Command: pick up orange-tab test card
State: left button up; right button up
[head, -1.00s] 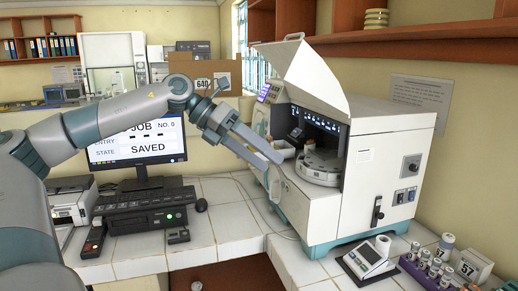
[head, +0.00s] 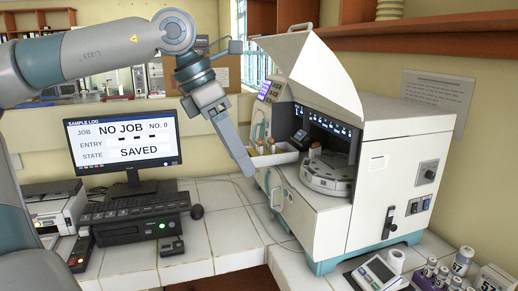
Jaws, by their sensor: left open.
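I cannot make out a test card with an orange tab for certain in the head view. My right gripper is out of view.
A monitor (head: 123,141) reading "NO JOB" and "SAVED", a keyboard and a black box (head: 130,225) stand left on the white tiled counter (head: 230,222). A small scale (head: 376,274) and several vials are at front right. The incubator's raised lid (head: 313,70) overhangs its opening.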

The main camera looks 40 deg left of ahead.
aim_at(259, 146)
jog(key=i+j, duration=0.3)
jog(key=j, duration=0.15)
jog(key=i+j, duration=0.3)
jog(key=j, duration=0.15)
jog(key=i+j, duration=0.25)
jog(key=j, duration=0.2)
jog(key=i+j, duration=0.3)
jog(key=j, duration=0.15)
